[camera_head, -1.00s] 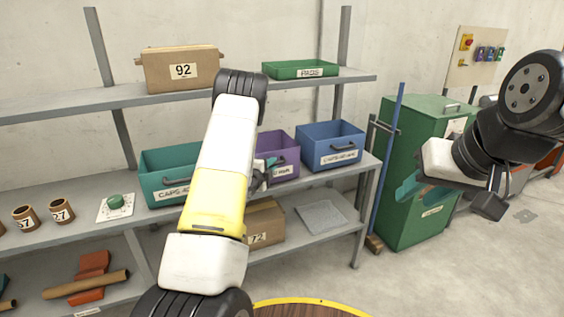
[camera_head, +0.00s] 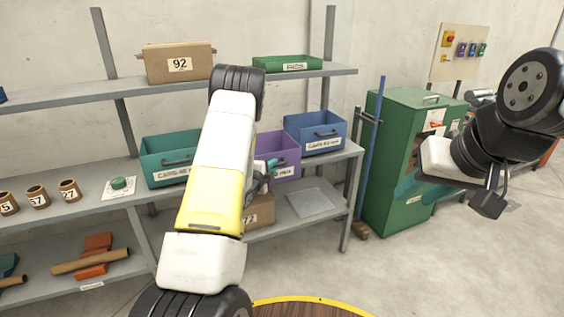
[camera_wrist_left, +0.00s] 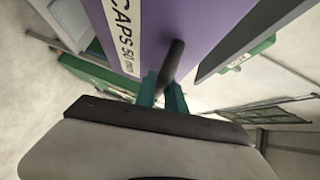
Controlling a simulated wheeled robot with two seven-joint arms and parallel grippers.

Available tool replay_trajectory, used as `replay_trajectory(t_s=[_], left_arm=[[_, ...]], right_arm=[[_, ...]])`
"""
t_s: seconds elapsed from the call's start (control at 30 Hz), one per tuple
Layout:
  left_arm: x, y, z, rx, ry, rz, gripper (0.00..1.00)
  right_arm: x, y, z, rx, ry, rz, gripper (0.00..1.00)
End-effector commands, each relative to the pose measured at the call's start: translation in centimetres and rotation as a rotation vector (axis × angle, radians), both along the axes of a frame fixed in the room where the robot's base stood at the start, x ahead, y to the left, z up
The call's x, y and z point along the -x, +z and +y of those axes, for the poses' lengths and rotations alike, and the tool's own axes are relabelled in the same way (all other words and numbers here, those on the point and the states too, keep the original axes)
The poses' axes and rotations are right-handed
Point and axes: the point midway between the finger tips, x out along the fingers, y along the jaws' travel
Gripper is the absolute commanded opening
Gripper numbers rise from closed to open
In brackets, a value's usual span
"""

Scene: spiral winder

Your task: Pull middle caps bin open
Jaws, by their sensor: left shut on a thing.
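The middle caps bin is purple (camera_head: 287,145) and sits on the middle shelf between a teal bin (camera_head: 157,156) and a blue bin (camera_head: 325,133). Its front stands out ahead of the blue bin's front. My left gripper (camera_head: 268,168) is at the purple bin's front, partly hidden by my left arm. In the left wrist view, its teal fingers (camera_wrist_left: 163,90) are shut on the dark bar handle (camera_wrist_left: 174,60), below the purple front (camera_wrist_left: 190,25) with its "CAPS 50" label. My right gripper (camera_head: 487,200) hangs at the right, away from the shelf; its jaws are unclear.
The shelf also holds several brown cups (camera_head: 37,197) and a green button on a plate (camera_head: 118,184). A cardboard box (camera_head: 260,212) and grey sheet (camera_head: 311,202) lie below. A green cabinet (camera_head: 388,165) and blue pole (camera_head: 368,150) stand right of the shelf.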

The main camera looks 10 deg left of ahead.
Motion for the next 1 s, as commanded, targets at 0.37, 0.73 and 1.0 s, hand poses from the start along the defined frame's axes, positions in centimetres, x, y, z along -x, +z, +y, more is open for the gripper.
replay_trajectory(t_s=[0.37,0.73,1.0], left_arm=[[0.0,-0.1,0.0,0.000,0.001,0.001,0.36],[0.6,0.0,0.2,-0.001,0.002,0.001,0.36],[4.9,0.6,1.1,0.001,0.003,0.003,0.36]], right_arm=[[0.0,0.0,0.0,0.000,0.000,0.000,0.36],[0.0,0.0,0.0,0.000,0.000,0.000,0.36],[0.0,0.0,0.0,0.000,0.000,0.000,0.36]])
